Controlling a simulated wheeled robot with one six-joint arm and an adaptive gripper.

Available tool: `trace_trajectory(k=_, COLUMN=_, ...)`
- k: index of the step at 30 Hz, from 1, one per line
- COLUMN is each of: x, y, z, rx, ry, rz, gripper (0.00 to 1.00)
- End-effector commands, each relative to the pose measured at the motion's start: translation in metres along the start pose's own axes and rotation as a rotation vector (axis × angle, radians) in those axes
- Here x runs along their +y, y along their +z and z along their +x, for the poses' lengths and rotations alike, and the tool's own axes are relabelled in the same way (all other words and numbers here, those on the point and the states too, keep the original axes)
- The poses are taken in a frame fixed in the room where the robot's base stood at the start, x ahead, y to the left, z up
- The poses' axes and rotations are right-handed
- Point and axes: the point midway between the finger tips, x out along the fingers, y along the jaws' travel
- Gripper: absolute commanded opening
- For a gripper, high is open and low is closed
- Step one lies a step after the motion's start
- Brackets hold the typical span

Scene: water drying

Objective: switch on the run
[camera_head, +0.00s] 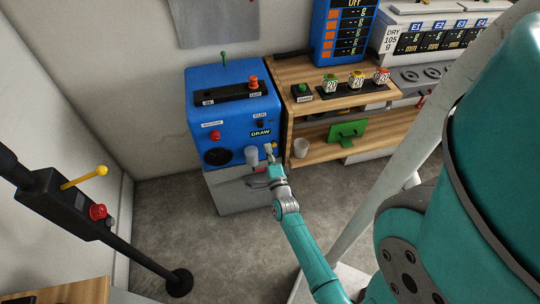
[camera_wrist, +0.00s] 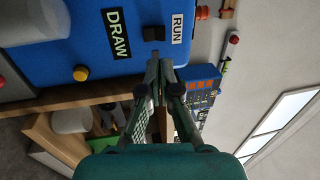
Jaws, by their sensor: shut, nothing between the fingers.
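The blue machine (camera_head: 232,130) stands against the wall in the head view. Its front bears a RUN label (camera_head: 259,116), a black switch (camera_head: 260,124) under it and a DRAW label (camera_head: 261,133). The wrist view, turned sideways, shows the black switch (camera_wrist: 153,33) between the DRAW label (camera_wrist: 117,33) and the RUN label (camera_wrist: 177,29). My gripper (camera_head: 270,151) is shut and empty in front of the panel. In the wrist view its fingertips (camera_wrist: 160,66) appear just below the switch, apart from it in the picture; the exact depth gap is unclear.
A yellow button (camera_wrist: 81,73) sits on the panel. A red knob (camera_head: 215,135) is at its left. A wooden shelf (camera_head: 292,72) with small counters stands at the right. A black post with a yellow lever (camera_head: 84,178) stands at the left. The grey floor between is clear.

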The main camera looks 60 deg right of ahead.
Motion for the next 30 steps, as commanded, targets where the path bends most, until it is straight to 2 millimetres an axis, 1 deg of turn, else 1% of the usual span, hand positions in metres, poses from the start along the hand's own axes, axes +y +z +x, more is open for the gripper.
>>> trace_trajectory(k=1, x=-0.001, y=0.0, z=0.011, rx=0.001, ry=-0.003, rz=0.0, gripper=0.0)
trace_trajectory(k=6, x=-0.001, y=-0.001, z=0.042, rx=0.001, ry=-0.002, rz=0.0, gripper=0.0)
trace_trajectory(k=9, x=-0.001, y=0.0, z=0.059, rx=0.001, ry=-0.003, rz=0.0, gripper=0.0)
trace_trajectory(k=13, x=-0.001, y=0.0, z=0.076, rx=0.001, ry=-0.002, rz=0.0, gripper=0.0)
trace_trajectory(k=19, x=0.0, y=0.0, z=0.089, rx=0.0, ry=0.0, rz=0.0, gripper=0.0)
trace_trajectory(k=30, x=0.0, y=0.0, z=0.091, rx=0.0, ry=0.0, rz=0.0, gripper=0.0)
